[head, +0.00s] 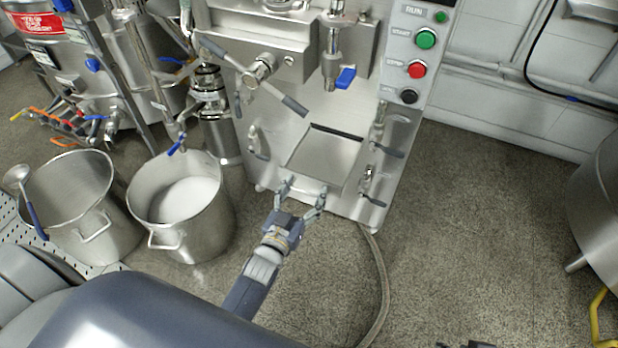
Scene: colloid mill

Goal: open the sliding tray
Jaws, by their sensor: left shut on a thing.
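The sliding tray (326,160) is a flat, shiny metal panel low on the front of the steel mill. A dark gap (338,132) runs along its back edge. My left gripper (303,188) is at the tray's front edge, with one finger towards each side. It is shut on the tray's front part, and the fingers hide some of that edge. Small dark parts at the bottom edge of the head view may be my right gripper (465,345); its jaws cannot be made out.
Two steel pots stand left of the mill, an empty one (62,185) with a ladle and one with white contents (188,200). A hose (379,285) lies on the floor in front.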

